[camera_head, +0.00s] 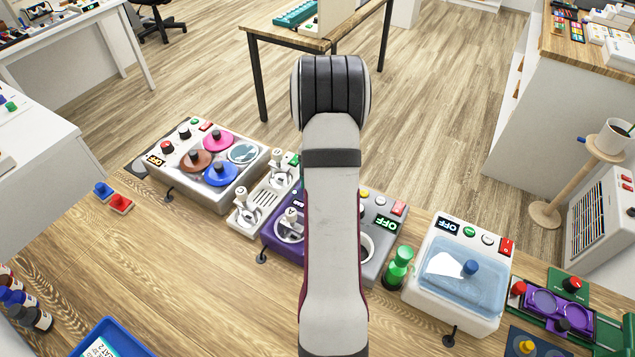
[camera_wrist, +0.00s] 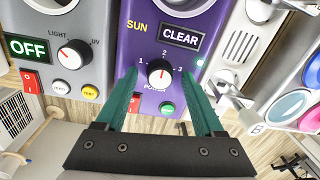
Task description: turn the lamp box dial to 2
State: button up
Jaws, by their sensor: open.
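The purple box (camera_wrist: 205,25) has a small dial (camera_wrist: 159,73) marked 1, 2 and 3, with a lit CLEAR display above it. I take it as the lamp box. In the head view the purple box (camera_head: 271,236) is partly hidden behind my arm, which also hides the dial.
A grey box (camera_wrist: 95,45) with an OFF display and LIGHT/UV dial stands close to the left in the wrist view. A white lever unit (camera_wrist: 240,45) stands to the right. In the head view a green bottle-like thing (camera_head: 398,268) stands beside the grey box.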

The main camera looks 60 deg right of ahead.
jog(key=shift+r, duration=0.1)
notch_tip(320, 180, up, 16)
jog(key=shift+s+f, duration=0.2)
jog(key=shift+s, duration=0.05)
jog(key=w+a+r+n, duration=0.1)
jog(key=a+r+n, duration=0.15)
jog(key=a, duration=1.05)
jog(key=w+a+r+n, duration=0.1)
jog(key=w+a+n, duration=0.15)
jog(key=a, duration=0.95)
jog(key=s+a+f+n+y, duration=0.1)
jog(key=s+a+f+n, duration=0.1)
jog(key=s+a, duration=0.4)
jog(key=s+a+f+n, duration=0.2)
jog(key=s+a+n, duration=0.1)
jog(key=s+a, duration=0.4)
jog(key=a, duration=0.3)
jog(key=shift+s+f+n+g+y, duration=0.2)
jog(key=shift+s+n+g+y, duration=0.1)
jog(key=shift+n+y, duration=0.1)
